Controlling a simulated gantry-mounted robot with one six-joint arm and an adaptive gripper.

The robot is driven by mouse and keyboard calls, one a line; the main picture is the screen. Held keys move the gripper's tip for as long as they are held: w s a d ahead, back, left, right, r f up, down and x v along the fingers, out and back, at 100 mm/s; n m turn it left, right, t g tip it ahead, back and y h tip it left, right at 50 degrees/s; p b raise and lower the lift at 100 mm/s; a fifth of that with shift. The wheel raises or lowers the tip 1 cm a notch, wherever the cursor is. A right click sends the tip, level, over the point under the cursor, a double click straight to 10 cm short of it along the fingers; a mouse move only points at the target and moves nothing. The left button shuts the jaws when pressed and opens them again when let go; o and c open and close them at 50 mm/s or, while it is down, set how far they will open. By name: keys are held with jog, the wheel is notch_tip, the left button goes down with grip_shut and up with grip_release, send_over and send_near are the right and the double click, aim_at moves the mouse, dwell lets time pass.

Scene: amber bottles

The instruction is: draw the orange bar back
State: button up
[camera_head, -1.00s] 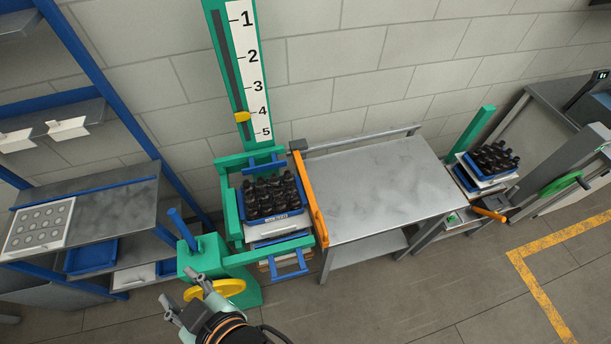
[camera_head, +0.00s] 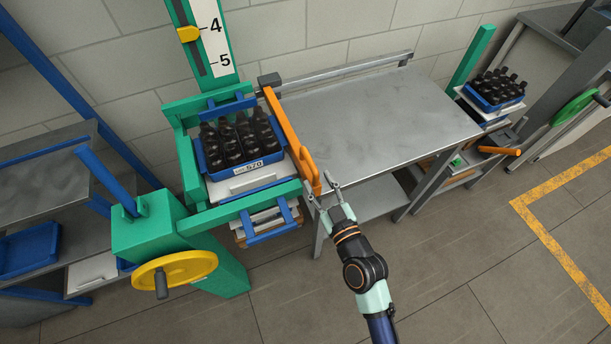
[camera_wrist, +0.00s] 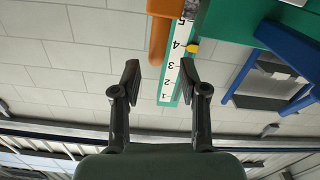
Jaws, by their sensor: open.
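The orange bar (camera_head: 290,135) lies along the left edge of the steel table, between the table and the green lift frame. Its near end is a downturned orange piece close to my gripper (camera_head: 322,190). My gripper is open and empty, just in front of and slightly right of that near end. In the wrist view the orange bar (camera_wrist: 159,38) hangs at the top centre, ahead of the space between my open fingertips (camera_wrist: 160,80). I cannot tell whether a finger touches it.
A blue crate of dark bottles (camera_head: 215,170) stands in the green frame (camera_head: 190,160) left of the bar. The steel tabletop (camera_head: 370,115) is bare. A yellow handwheel (camera_head: 175,268) is at lower left. A second bottle crate (camera_head: 492,105) stands beyond the table's right end.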

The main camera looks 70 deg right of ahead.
aim_at(305, 152)
jog(key=shift+s+d+f, duration=0.1)
jog(key=shift+s+d, duration=0.1)
jog(key=shift+w+d, duration=0.1)
jog(key=shift+w, duration=0.05)
jog(key=p+x, duration=0.1)
jog(key=x, duration=0.6)
jog(key=shift+w+d, duration=0.2)
jog(key=shift+w, duration=0.1)
grip_shut()
